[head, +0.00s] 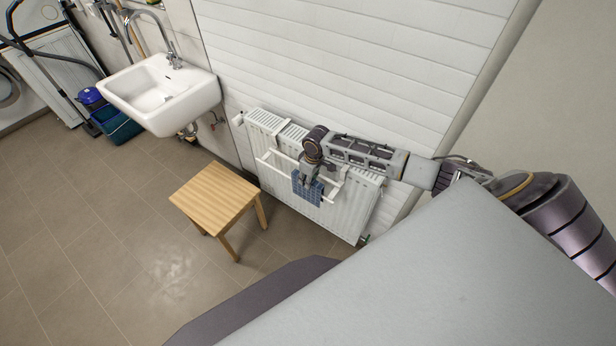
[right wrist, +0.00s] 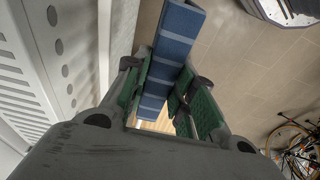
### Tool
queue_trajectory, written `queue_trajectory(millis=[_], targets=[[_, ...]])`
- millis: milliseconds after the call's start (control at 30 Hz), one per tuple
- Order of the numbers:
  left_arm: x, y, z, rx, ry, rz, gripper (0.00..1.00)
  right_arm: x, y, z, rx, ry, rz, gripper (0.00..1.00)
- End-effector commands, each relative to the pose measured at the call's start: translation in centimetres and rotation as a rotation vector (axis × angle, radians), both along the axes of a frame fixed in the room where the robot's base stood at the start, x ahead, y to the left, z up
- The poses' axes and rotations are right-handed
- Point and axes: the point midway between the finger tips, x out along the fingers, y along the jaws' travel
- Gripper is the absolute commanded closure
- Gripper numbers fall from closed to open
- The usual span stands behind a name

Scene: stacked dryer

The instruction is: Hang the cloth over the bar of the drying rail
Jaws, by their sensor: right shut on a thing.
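The cloth (head: 308,190) is blue with a check pattern and hangs down in front of the radiator. In the right wrist view it is a blue folded strip (right wrist: 173,50) between the green finger pads. My right gripper (head: 308,177) is shut on the cloth; its fingers also show in the right wrist view (right wrist: 163,85). The white drying rail (head: 276,171) is mounted on the front of the radiator. The gripper and cloth are at the right part of the rail and hide some of it. I cannot tell whether the cloth touches the bar. My left gripper is not in view.
The white radiator (head: 352,208) stands against the white panelled wall (head: 350,60). A wooden stool (head: 214,196) stands on the tiled floor in front of it. Floor around the stool is clear.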

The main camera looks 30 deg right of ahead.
Motion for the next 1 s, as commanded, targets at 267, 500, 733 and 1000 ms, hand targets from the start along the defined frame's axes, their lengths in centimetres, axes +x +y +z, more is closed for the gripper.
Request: queue_trajectory(millis=[267, 500, 733, 1000], targets=[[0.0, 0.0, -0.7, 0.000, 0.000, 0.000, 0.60, 0.0, 0.0, -1.9, 0.000, 0.001, 0.000, 1.00], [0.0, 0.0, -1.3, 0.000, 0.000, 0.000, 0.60, 0.0, 0.0, -3.3, 0.000, 0.001, 0.000, 1.00], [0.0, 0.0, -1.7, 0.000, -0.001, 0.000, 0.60, 0.0, 0.0, -4.3, 0.001, 0.001, 0.000, 1.00], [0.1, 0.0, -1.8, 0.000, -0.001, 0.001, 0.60, 0.0, 0.0, -4.7, 0.000, 0.000, 0.000, 1.00]])
